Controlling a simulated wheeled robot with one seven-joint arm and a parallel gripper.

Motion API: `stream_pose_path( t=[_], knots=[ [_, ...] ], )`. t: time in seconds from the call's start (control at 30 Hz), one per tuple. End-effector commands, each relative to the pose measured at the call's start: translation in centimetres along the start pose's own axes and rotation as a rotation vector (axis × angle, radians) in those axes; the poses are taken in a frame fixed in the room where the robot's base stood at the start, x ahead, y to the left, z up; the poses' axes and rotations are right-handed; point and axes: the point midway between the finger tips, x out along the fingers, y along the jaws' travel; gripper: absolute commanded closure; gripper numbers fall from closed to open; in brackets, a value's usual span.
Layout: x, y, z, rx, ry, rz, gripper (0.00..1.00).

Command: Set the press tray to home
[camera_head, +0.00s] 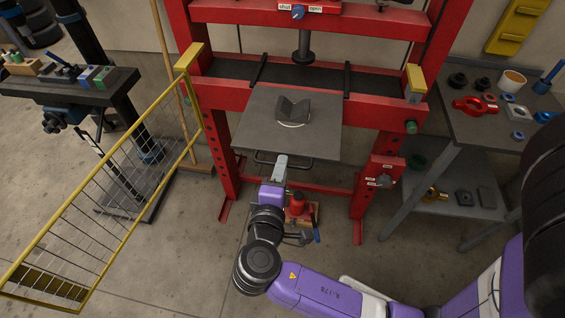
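The press tray (322,138) is a flat dark grey plate that sticks out from the front of the red press (215,93). A dark V-shaped block (293,108) sits on it, with a pale curved mark at the block's front. A thin dark handle (262,161) shows below the tray's front edge. My gripper (281,160) is at that front edge, by the handle. I cannot tell whether it touches the handle or is shut on it, as its fingers are too small and partly hidden.
A yellow mesh gate (118,205) stands at the left, near a dark bench (95,95). A grey worktable (475,125) with parts is at the right. A red jack (297,203) stands on the floor below the tray. The press ram (305,45) hangs above the bed.

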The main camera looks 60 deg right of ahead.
Motion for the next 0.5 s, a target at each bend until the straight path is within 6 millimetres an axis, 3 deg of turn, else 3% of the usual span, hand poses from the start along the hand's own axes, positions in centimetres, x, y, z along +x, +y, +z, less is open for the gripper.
stream_pose_path(
  t=[0.2,0.5],
  knots=[
    [2.2,0.0,0.0,0.000,0.000,0.000,0.69],
    [2.5,0.0,0.0,0.001,0.002,-0.001,0.69]
  ],
)
